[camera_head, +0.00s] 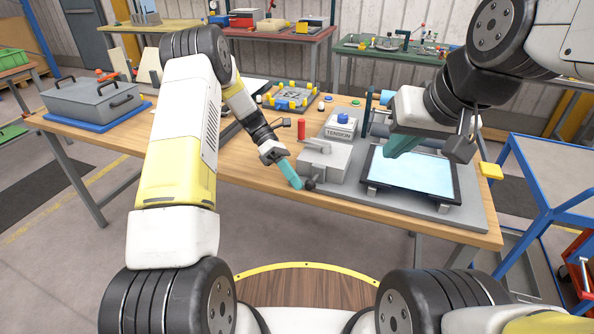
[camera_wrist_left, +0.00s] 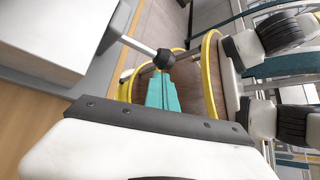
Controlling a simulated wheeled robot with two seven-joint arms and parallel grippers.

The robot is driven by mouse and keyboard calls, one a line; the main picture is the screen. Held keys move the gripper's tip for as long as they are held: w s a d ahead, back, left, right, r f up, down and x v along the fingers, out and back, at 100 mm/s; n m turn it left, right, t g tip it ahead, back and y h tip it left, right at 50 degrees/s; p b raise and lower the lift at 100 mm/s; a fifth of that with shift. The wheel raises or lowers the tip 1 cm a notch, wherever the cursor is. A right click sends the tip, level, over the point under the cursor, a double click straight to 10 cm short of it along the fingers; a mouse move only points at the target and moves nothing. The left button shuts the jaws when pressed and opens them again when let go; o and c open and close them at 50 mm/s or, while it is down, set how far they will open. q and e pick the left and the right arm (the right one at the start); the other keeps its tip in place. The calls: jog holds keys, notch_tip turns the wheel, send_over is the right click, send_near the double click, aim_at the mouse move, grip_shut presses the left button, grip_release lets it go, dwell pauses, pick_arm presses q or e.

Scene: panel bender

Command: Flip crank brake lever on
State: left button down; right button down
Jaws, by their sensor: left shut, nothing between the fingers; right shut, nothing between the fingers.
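A grey box (camera_head: 325,160) stands on the bench's base plate. A metal rod with a black ball knob (camera_head: 309,185) sticks out from its near left side. The rod and black ball (camera_wrist_left: 164,59) also show in the left wrist view, beside the box (camera_wrist_left: 65,35). My left gripper (camera_head: 296,184) is shut, its teal fingers pointing down at the knob; the fingertips (camera_wrist_left: 162,76) lie right by the ball, and I cannot tell whether they touch. My right gripper (camera_head: 392,152) is shut and empty above the pale blue panel (camera_head: 420,174).
A TENSION box (camera_head: 341,126) with a blue button and a red upright handle (camera_head: 301,129) stand behind the grey box. A grey lidded case (camera_head: 95,100) sits at the bench's left. A blue cart (camera_head: 550,190) stands at right.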

pick_arm(q)
jog(key=shift+w+d+r, duration=0.1)
jog(key=shift+r, duration=1)
